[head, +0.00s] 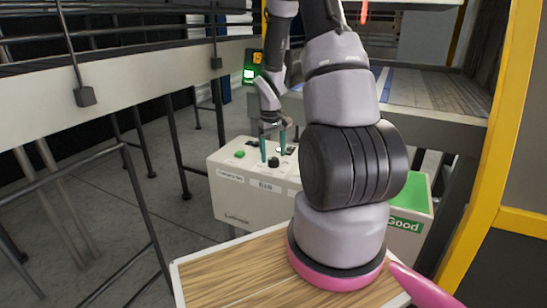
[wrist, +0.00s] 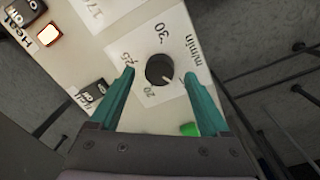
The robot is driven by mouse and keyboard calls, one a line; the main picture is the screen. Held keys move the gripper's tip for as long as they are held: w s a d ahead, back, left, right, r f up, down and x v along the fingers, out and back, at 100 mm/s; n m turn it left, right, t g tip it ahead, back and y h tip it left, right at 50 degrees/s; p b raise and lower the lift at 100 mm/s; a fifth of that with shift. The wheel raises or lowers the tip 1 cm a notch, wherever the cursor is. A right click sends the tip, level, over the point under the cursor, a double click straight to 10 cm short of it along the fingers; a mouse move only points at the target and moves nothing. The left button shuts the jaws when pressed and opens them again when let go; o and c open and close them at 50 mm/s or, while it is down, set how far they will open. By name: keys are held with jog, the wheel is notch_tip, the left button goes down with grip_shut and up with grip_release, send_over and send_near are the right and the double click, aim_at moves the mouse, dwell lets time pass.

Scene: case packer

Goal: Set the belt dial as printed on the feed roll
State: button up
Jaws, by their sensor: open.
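The belt dial (wrist: 160,70) is a round black knob on a white scale plate (wrist: 180,32) marked 20, 25, 30 and m/min. A small pale mark shows near its lower right edge; I cannot tell for sure which number it points to. In the head view the dial (head: 274,161) sits on top of a cream control box (head: 236,195), above a "Belt" label. My gripper (head: 273,152) is open over the box, its teal fingers on either side of the dial, with gaps in the wrist view (wrist: 158,78). No feed roll print is readable.
A green button (head: 239,154) is left of the dial. The wrist view shows a lit switch (wrist: 48,35) by "Heat" and a black rocker switch (wrist: 93,91). A green-topped "Good" box (head: 408,224) and a yellow frame (head: 500,150) are at right; railings (head: 140,200) at left.

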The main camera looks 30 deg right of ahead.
notch_tip(320, 180, up, 9)
jog(key=shift+a, duration=0.25)
dwell(0.4)
notch_tip(320, 180, up, 9)
jog(key=m+t, duration=0.1)
jog(key=t, duration=0.1)
send_over(272, 160)
jog(key=s+a, duration=0.2)
jog(key=a, duration=0.1)
jog(key=s+a+r+m+t+y, duration=0.1)
jog(key=s+a+r, duration=0.3)
jog(key=s+r, duration=0.4)
jog(key=s+a+r+m+t+y, duration=0.1)
jog(key=s+a+r+m+t, duration=0.2)
jog(key=s+r, duration=0.6)
jog(key=a+t, duration=0.1)
jog(key=a, duration=0.1)
jog(key=shift+a+y, duration=0.3)
jog(key=shift+y, duration=0.1)
jog(key=shift+d, duration=0.1)
